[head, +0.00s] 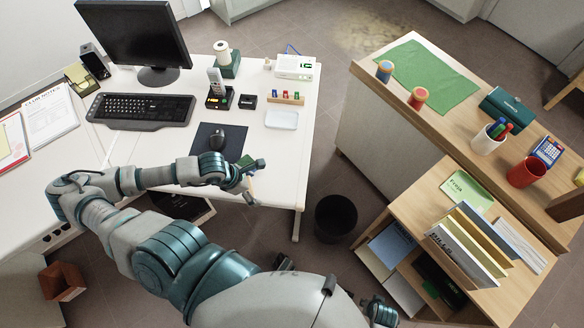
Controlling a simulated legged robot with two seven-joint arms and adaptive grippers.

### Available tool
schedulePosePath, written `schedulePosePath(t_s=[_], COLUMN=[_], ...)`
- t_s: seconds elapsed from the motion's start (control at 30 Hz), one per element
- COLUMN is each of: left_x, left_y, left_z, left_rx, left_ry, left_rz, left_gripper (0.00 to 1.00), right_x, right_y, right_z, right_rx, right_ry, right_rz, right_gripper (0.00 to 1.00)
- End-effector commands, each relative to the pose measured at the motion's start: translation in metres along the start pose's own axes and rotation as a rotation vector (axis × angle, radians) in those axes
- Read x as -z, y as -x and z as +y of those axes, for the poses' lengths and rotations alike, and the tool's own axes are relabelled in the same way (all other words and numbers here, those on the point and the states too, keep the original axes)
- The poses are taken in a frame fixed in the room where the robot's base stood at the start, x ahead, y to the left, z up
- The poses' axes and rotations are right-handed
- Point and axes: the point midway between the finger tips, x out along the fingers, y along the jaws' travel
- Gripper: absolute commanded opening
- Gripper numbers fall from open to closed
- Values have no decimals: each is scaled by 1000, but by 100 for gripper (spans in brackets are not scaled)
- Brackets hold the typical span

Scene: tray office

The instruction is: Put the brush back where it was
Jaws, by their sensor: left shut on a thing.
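My left gripper (247,168) is over the front right part of the white desk, just right of the mouse pad. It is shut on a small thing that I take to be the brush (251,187). A thin tan part of it sticks out below the fingers, towards the desk's front edge. The rest is hidden by the gripper, and I cannot tell if it touches the desk. A dark green patch (244,161) shows beside the fingers; I cannot tell what it is.
A mouse (217,138) lies on the dark pad (207,145). A shallow white tray (282,120) is at the desk's right side. A black bin (336,216) stands on the floor. The wooden counter (455,130) holds a green mat (430,77) and several cups.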

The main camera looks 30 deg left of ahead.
Motion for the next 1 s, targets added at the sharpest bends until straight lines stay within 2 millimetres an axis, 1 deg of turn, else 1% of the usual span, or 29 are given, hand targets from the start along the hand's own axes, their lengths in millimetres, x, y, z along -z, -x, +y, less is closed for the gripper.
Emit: schedulePosePath(t_s=[0.03, 0.1, 0.37, 0.53, 0.7, 0.77, 0.9, 1.0], left_x=[-4, -9, -37, -64, -97, -107, -119, -120], left_y=[-8, -12, -22, -34, -52, -58, -66, -70], left_z=[4, 7, 16, 22, 36, 40, 47, 47], left_rx=[-3, -3, -2, -2, -1, 0, 0, 1], left_ry=[-3, -3, 1, 0, 1, -1, 0, -1], left_rz=[0, 2, -2, -2, -2, -1, 2, 4], left_gripper=[61, 61, 60, 60, 60, 60, 60, 60], right_x=[4, 10, 18, 19, 19, 20, 21, 20], right_y=[8, 26, 67, 77, 78, 78, 79, 79], right_z=[0, 0, 2, 4, 5, 3, 2, 2], right_rx=[1, 0, -1, 2, -1, -5, -3, -3], right_ry=[-2, -4, -8, -8, -9, -8, -9, -9], right_rz=[6, 11, 21, 24, 24, 23, 25, 24], right_gripper=[40, 40, 40, 40, 40, 40, 40, 40])
